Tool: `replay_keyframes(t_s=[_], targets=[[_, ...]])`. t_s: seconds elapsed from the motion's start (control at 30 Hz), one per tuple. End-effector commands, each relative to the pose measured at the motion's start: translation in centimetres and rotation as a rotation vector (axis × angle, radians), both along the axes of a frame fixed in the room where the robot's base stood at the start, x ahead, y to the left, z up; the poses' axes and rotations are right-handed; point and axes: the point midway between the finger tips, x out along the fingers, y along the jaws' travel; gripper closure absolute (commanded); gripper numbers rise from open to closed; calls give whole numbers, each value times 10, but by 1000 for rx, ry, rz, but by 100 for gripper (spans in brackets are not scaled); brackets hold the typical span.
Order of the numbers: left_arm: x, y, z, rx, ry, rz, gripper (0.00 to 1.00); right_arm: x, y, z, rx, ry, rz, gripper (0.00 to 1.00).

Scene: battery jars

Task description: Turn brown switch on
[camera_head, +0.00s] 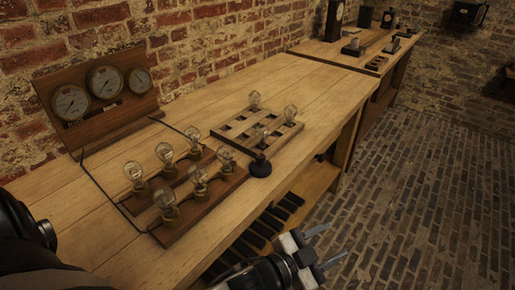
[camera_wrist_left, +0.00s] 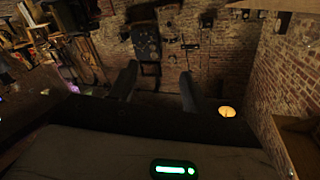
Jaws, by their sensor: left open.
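I cannot make out a brown switch for certain in either view. My left gripper (camera_head: 322,247) is at the bottom of the head view, past the front edge of the workbench (camera_head: 120,262). Its two fingers are apart with nothing between them. In the left wrist view the fingers of the left gripper (camera_wrist_left: 157,86) are also spread, facing a distant brick wall with dark wall-mounted objects (camera_wrist_left: 146,45) too dim to identify. My right gripper is not in view.
Wooden racks with several glass bulbs (camera_head: 198,180) stand on the workbench, beside a slatted wooden frame (camera_head: 240,128). A board with three dials (camera_head: 103,87) leans at the wall. A second bench (camera_head: 335,52) with small devices stands farther back. Brick floor (camera_head: 430,190) is clear at right.

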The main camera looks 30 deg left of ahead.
Motion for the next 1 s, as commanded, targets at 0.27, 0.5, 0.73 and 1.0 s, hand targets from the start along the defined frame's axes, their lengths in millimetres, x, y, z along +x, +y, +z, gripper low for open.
replay_keyframes(t_s=[0.27, 0.5, 0.73, 1.0], targets=[[47, -88, 97, 464, -821, -671, 52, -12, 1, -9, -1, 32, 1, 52], [84, -27, 77, 1089, -1014, -1348, 52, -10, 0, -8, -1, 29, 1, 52], [141, 149, 117, 1629, -575, -1767, 52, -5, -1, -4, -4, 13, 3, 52], [144, 256, 177, 1802, -150, -1857, 52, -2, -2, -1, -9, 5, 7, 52]])
